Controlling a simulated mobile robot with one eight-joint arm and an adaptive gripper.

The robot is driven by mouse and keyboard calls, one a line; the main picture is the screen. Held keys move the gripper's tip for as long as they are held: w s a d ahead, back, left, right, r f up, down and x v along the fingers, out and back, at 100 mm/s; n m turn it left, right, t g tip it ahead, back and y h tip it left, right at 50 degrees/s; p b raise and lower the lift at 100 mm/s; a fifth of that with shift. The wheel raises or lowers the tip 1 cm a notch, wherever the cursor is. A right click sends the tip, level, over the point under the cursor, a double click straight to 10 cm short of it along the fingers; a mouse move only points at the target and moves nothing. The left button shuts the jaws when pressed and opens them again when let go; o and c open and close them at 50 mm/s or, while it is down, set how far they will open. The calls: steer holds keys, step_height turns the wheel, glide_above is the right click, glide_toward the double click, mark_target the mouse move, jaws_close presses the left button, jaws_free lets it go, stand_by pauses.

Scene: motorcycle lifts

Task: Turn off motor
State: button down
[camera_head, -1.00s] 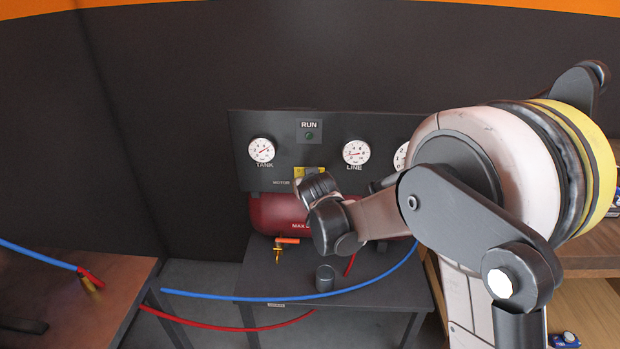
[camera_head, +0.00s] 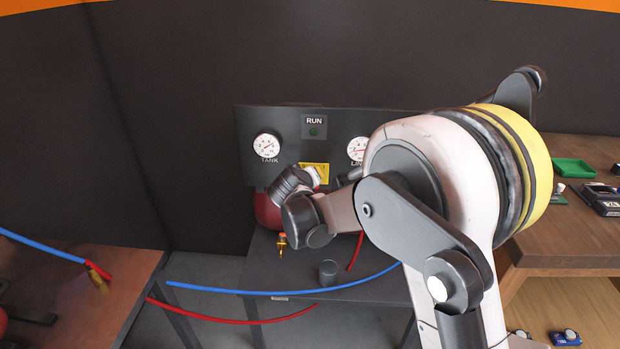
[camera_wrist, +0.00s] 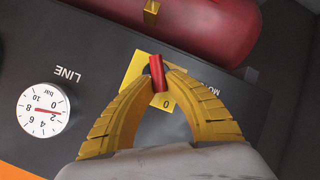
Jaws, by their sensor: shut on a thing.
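The motor switch is a red handle (camera_wrist: 158,74) on a yellow plate (camera_wrist: 135,68), set in a dark panel (camera_wrist: 100,55). The wrist view shows it upside down, with a "0" printed on the plate near the handle's end. My gripper (camera_wrist: 160,80) has its two yellow fingers closed on the red handle, one tip on each side. In the head view the yellow plate (camera_head: 321,177) shows below the RUN lamp (camera_head: 314,132), which looks dark green. There my wrist hides the fingers and most of the handle.
A TANK gauge (camera_head: 267,145) and a LINE gauge (camera_wrist: 46,110) flank the switch. A red tank (camera_wrist: 200,22) lies below the panel. Blue (camera_head: 230,291) and red (camera_head: 215,322) hoses cross the front. A wooden bench (camera_head: 575,230) stands at right.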

steer(key=shift+f, duration=0.1)
steer(key=c, duration=1.4)
jaws_free()
steer(key=v, duration=1.2)
